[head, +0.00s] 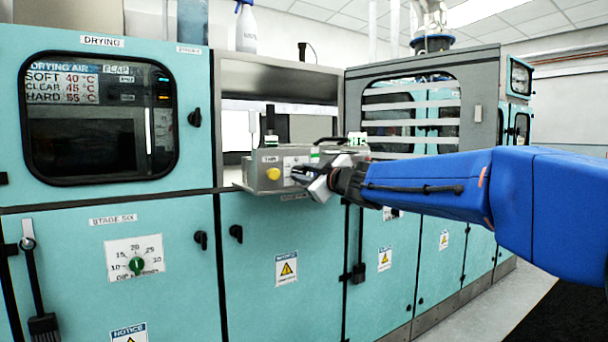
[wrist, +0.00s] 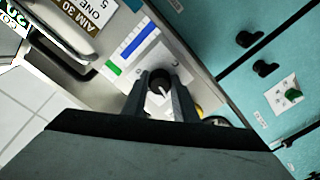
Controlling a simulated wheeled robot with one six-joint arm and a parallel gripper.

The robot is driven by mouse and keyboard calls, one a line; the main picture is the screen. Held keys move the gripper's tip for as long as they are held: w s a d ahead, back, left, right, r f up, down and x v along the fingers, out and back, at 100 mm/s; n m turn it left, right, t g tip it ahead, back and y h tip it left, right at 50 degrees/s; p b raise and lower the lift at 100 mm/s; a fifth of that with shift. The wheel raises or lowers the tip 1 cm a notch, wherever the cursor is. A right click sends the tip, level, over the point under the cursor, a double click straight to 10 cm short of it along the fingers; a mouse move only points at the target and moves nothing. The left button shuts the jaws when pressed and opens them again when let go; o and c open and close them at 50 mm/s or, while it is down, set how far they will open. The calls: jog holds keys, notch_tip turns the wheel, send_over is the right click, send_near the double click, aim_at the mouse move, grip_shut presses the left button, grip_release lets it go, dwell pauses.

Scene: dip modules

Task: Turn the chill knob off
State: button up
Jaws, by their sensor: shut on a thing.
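In the wrist view a round black knob (wrist: 160,82) with a white pointer mark sits on a pale plate. My gripper (wrist: 161,98) has its two fingers on either side of the knob and is shut on it. The knob's label is not readable, so I cannot tell its setting. In the head view my gripper (head: 303,178) is at the front of a grey metal unit (head: 256,184) that stands in the open bay, and its jaws hide the knob. Blue and green strips (wrist: 140,42) lie beside the knob in the wrist view.
A yellow button (head: 273,174) is on the unit's front, left of my gripper. A green dial (head: 137,265) is on the lower left teal panel. Black latches (head: 236,233) stick out of the doors. A spray bottle (head: 246,28) stands on top.

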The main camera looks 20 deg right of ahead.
jog(key=n, duration=0.4)
jog(key=shift+n, duration=2.2)
jog(key=o, duration=1.1)
jog(key=shift+c, duration=0.2)
jog(key=v, duration=1.7)
jog(key=shift+s, duration=0.2)
jog(key=shift+d+r, duration=0.1)
